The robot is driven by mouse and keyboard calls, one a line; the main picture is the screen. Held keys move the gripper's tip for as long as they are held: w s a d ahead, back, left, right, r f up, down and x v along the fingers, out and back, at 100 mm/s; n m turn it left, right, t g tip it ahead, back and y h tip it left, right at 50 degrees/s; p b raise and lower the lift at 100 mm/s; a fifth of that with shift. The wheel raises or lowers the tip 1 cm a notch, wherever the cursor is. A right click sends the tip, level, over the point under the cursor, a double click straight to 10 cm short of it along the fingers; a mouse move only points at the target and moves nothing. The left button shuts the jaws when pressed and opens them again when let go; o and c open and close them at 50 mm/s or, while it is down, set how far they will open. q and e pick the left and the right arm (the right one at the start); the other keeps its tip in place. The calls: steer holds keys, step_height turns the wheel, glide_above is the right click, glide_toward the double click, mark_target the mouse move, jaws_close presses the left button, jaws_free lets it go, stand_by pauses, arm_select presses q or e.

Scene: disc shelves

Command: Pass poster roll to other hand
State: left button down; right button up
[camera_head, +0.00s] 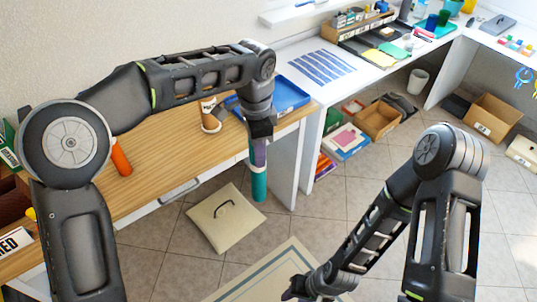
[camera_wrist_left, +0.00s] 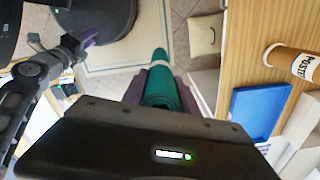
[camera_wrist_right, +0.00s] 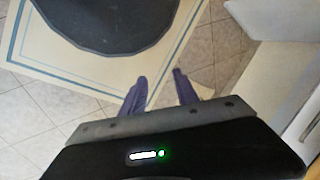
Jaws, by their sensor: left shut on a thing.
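The poster roll (camera_head: 259,182) is a teal tube with a light band, hanging roughly upright off the front edge of the wooden desk. My left gripper (camera_head: 259,150) is shut around its upper part. In the left wrist view the roll (camera_wrist_left: 158,92) lies between the purple fingers and its far end sticks out beyond them. My right gripper (camera_wrist_right: 160,88) is open and empty over the floor, with a clear gap between its fingers. In the head view it is low at the bottom edge, apart from the roll, and its fingers are barely seen.
A brown poster cup (camera_head: 209,117) and a blue tray (camera_head: 287,95) are on the wooden desk (camera_head: 160,150). Below are a beige cushion (camera_head: 226,218) and a bordered rug (camera_head: 285,262). Boxes (camera_head: 377,119) sit beneath the white counter.

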steer(key=shift+o, duration=0.4)
steer(key=shift+o, duration=0.7)
steer(key=shift+w+d, duration=0.1)
steer(key=o, duration=0.3)
steer(key=w+d+r, duration=0.1)
steer(key=w, duration=0.1)
steer(key=w+d+r+m+t, duration=0.1)
steer(key=w, duration=0.2)
steer(key=w+d+r+m+t, duration=0.1)
steer(key=w, duration=0.2)
steer(key=shift+d+r+h, duration=0.1)
steer(key=shift+d+h, duration=0.15)
steer(key=shift+h, duration=0.05)
steer(key=m+t+y, duration=0.2)
steer(key=m+y, duration=0.7)
steer(key=m, duration=0.9)
glide_toward(258, 170)
steer(key=shift+w+a+f, duration=0.2)
steer(key=shift+w+f, duration=0.25)
steer(key=shift+w, duration=0.1)
steer(key=shift+w+a+f, duration=0.25)
steer(key=shift+w+f, duration=0.2)
steer(key=shift+w, duration=0.05)
steer(key=shift+a+f, duration=0.1)
